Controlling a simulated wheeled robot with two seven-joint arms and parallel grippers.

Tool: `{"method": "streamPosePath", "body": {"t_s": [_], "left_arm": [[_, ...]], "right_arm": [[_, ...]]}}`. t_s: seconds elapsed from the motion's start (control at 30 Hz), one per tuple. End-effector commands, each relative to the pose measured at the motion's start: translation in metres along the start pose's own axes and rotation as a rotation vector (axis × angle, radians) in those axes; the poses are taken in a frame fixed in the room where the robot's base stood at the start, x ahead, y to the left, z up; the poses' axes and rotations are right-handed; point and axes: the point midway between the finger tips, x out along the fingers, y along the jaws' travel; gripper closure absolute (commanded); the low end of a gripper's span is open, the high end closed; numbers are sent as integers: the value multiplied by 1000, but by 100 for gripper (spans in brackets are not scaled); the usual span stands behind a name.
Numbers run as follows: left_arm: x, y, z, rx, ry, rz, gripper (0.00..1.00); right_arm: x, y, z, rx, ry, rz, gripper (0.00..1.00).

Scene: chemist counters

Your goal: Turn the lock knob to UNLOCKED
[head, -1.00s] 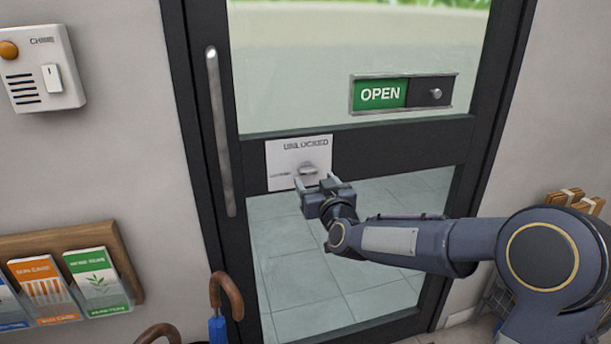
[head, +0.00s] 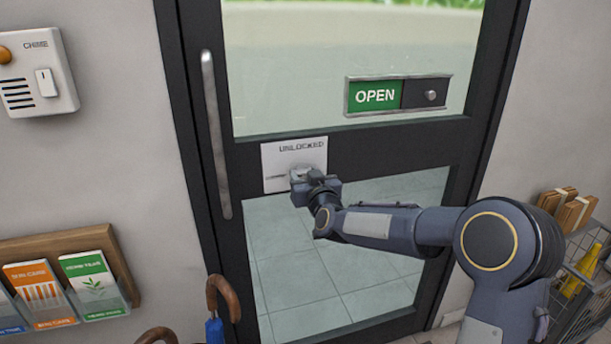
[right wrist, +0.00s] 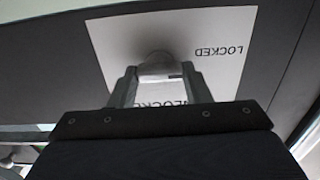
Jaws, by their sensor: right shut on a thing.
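The lock plate (head: 311,153) is a white square on the dark door, with "UNLOCKED" along its top edge. A smaller label at its left is too blurred to read in the head view. In the right wrist view the plate (right wrist: 222,75) shows upside down, with "LOCKED" at the right. The lock knob (right wrist: 157,64) sits at the plate's middle. My right gripper (right wrist: 160,82) is shut on the knob, one finger at each side. In the head view the right gripper (head: 304,178) covers most of the knob, so its pointing direction is hard to tell. My left gripper is not in view.
The door has a long vertical handle (head: 216,135) left of the plate and an OPEN sign slider (head: 397,95) above right. A chime box (head: 37,75) and a leaflet rack (head: 60,245) are on the left wall. An umbrella handle (head: 224,292) stands below; a wire basket (head: 585,290) is at right.

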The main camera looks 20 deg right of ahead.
Motion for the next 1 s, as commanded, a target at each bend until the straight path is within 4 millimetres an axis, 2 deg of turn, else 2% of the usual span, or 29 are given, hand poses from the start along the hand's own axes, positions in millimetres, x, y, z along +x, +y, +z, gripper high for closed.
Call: {"method": "streamPosePath", "body": {"t_s": [0.27,0.47,1.0], "left_arm": [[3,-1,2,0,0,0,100],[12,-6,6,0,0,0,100],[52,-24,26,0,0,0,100]], "right_arm": [[0,0,1,20,0,0,79],[0,0,3,101,1,0,79],[0,2,4,576,2,0,79]]}}
